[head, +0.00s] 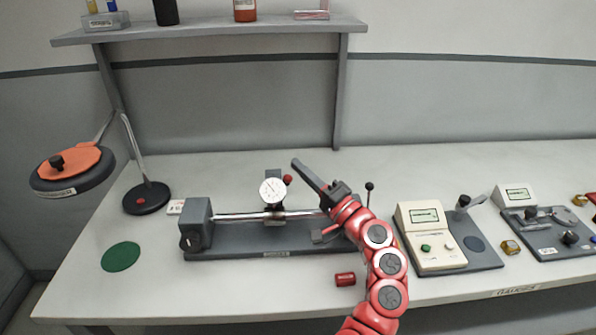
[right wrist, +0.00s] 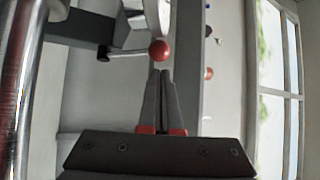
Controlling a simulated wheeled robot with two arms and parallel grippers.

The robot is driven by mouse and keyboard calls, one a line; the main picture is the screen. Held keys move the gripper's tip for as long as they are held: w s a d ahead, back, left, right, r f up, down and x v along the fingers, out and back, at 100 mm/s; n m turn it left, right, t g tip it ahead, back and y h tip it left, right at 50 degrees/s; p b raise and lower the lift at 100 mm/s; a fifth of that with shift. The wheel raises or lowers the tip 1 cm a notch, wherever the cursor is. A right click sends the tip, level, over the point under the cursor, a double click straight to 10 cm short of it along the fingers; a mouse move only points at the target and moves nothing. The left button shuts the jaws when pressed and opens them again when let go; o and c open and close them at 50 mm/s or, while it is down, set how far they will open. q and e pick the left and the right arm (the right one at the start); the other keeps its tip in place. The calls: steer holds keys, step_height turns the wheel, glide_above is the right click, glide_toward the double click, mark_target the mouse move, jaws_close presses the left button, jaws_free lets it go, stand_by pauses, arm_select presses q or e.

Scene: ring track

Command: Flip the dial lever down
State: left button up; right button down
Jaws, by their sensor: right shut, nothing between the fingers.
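The dial gauge (head: 272,190) has a white round face and stands on the grey bench fixture behind its steel shaft. Its lever ends in a red ball (head: 288,179) at the right of the face. In the right wrist view the red ball (right wrist: 159,51) lies just beyond my fingertips, at the end of a thin metal rod. My right gripper (head: 296,163) is shut and empty, its tips a little above and right of the ball in the head view. I cannot tell whether they touch. My left gripper is not in view.
The grey fixture (head: 240,247) lies along the bench under my right arm. A black-knobbed lever (head: 369,187) stands at its right. A cream meter (head: 430,237) is further right, and a red cylinder (head: 345,279) lies in front. A shelf (head: 210,33) hangs behind.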

steer(key=b+v, duration=0.1)
steer(key=v, duration=1.6)
steer(key=shift+s+b, duration=0.2)
steer(key=shift+b, duration=0.2)
